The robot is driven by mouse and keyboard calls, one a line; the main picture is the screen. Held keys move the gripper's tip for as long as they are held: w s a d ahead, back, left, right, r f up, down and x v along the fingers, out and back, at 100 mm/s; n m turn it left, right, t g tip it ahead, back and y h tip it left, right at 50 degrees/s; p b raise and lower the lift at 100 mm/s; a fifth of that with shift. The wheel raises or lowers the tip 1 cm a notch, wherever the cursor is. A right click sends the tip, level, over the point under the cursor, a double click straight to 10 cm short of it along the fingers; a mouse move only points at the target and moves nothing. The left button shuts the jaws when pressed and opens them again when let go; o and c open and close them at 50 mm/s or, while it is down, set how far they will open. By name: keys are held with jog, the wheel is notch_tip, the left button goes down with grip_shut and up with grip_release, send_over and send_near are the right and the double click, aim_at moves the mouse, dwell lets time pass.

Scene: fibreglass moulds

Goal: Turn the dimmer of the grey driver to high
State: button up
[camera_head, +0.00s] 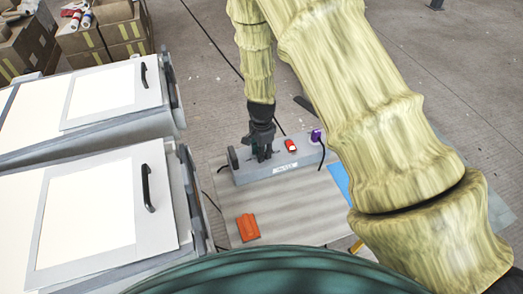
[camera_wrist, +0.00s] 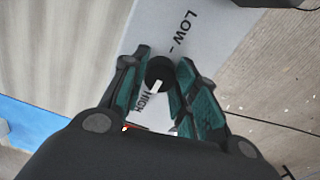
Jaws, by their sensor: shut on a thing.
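The grey driver (camera_head: 277,168) is a long grey box on a light board in the head view. Its top, with the words LOW and HIGH, also shows in the wrist view (camera_wrist: 200,38). The dimmer (camera_wrist: 158,74) is a round black knob with a white pointer mark. The mark lies toward the HIGH side, but I cannot tell exactly where it stops. My gripper (camera_head: 262,157) reaches down onto the driver's left part. In the wrist view my gripper (camera_wrist: 161,85) has its green-padded fingers on both sides of the knob, shut on it. The head view hides the knob.
A red switch (camera_head: 291,145) and a purple part (camera_head: 316,135) are on the driver's right part. An orange object (camera_head: 248,227) lies on the board (camera_head: 300,212) in front. White panels with black handles (camera_head: 149,188) stand at left. Cardboard boxes (camera_head: 122,27) are behind.

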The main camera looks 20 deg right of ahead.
dwell(0.5)
jog(key=o, duration=1)
jog(key=shift+r, duration=0.1)
notch_tip(320, 180, up, 12)
jog(key=shift+f, duration=0.1)
dwell(0.4)
